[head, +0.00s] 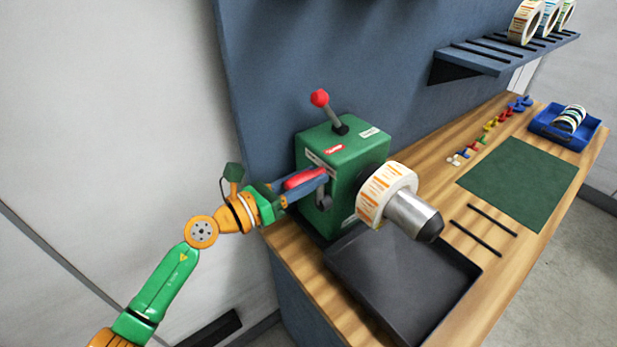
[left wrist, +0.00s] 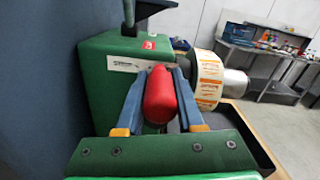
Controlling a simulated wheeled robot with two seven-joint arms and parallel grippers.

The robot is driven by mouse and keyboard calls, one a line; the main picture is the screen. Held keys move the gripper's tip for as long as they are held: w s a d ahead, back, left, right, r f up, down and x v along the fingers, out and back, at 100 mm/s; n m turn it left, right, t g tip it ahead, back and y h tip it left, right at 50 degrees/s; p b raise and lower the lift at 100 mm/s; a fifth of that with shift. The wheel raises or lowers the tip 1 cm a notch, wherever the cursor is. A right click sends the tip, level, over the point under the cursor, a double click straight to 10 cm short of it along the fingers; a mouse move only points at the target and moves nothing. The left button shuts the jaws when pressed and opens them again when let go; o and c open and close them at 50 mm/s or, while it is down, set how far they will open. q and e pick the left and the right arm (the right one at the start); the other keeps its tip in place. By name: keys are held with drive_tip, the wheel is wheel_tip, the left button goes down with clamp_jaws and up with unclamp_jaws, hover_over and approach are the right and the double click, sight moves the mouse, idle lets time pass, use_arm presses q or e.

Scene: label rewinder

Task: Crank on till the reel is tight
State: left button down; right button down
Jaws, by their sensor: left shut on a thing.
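The green rewinder box (head: 343,160) stands at the near left end of the wooden bench. A reel of white labels with orange print (head: 386,194) sits on its grey spindle (head: 414,216) on the right side. The crank's red handle (head: 305,177) points out from the box's left side. My left gripper (head: 306,187) is shut on this handle; in the left wrist view the red handle (left wrist: 159,95) lies between its two blue fingers. The crank arm (head: 324,196) shows only partly. How tight the reel is wound cannot be told. My right gripper is not in view.
A red-knobbed lever (head: 320,98) stands on top of the box. A dark tray (head: 400,285) lies below the spindle. Farther along are a green mat (head: 520,182), small coloured pieces (head: 489,127) and a blue bin (head: 548,125). A shelf (head: 490,58) with rolls hangs above.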

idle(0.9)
use_arm(q)
drive_tip(key=shift+w+a+f+n+b, duration=0.15)
drive_tip(key=shift+w+a+n, duration=0.15)
drive_tip(key=shift+n, duration=0.3)
drive_tip(key=shift+w+a+f+n+b, duration=0.1)
drive_tip(key=shift+w+a+n+b, duration=0.1)
drive_tip(key=shift+w+n, duration=0.3)
drive_tip(key=n, duration=0.1)
drive_tip(key=w+a+n, duration=0.1)
drive_tip(key=shift+f+n+b, duration=0.3)
drive_tip(key=shift+n+b, duration=0.05)
drive_tip(key=shift+n, duration=0.05)
drive_tip(key=w+a+f+n+b, duration=0.2)
drive_tip(key=f+n, duration=0.6)
drive_tip(key=n, duration=0.6)
drive_tip(key=shift+w+a+f+b, duration=0.25)
drive_tip(key=shift+w+b, duration=0.5)
drive_tip(key=shift+b, duration=0.2)
drive_tip(key=c, duration=0.5)
unclamp_jaws()
